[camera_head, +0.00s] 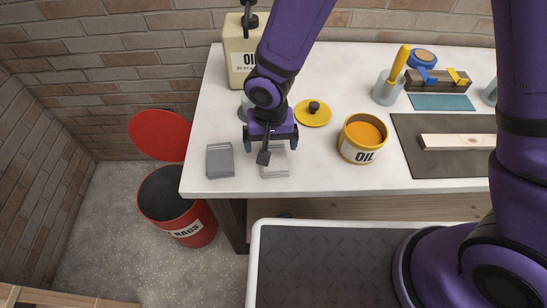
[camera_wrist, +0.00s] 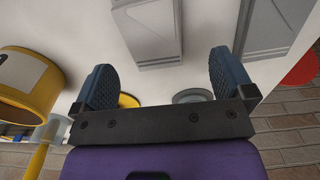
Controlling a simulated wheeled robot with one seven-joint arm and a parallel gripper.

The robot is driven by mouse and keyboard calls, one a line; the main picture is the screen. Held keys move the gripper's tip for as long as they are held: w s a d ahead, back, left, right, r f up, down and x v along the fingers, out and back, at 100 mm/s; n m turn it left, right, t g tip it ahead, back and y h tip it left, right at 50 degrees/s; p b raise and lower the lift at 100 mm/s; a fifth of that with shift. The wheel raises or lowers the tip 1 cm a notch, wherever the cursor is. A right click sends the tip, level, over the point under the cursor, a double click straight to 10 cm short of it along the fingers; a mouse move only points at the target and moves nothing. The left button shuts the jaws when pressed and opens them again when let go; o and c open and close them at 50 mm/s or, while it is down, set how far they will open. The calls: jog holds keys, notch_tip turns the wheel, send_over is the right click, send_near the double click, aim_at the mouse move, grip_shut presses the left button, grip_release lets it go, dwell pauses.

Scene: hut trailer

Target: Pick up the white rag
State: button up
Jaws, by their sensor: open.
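The white rag (camera_head: 275,164) lies folded flat near the front edge of the white worktop, partly hidden behind my gripper in the head view. In the wrist view the white rag (camera_wrist: 150,35) shows at the top, between and beyond the fingertips. My gripper (camera_head: 270,144) is above the worktop at the rag's far side, with the jaws apart. In the wrist view my gripper (camera_wrist: 162,78) has nothing between its fingers. A darker grey folded rag (camera_head: 220,160) lies to the left in the head view; it also shows in the wrist view (camera_wrist: 272,28).
A yellow oil tin (camera_head: 362,139) stands open right of the rag, its yellow lid (camera_head: 313,114) behind. An oil canister (camera_head: 239,60) stands at the back left. A red rags bin (camera_head: 190,218) stands below the left edge. A dark mat (camera_head: 425,170) holds a wooden block.

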aim_at(274, 157)
jog(key=f, duration=0.3)
jog(key=shift+s+d+f, duration=0.2)
jog(key=shift+d+f, duration=0.2)
jog(key=shift+f, duration=0.75)
jog(key=c, duration=1)
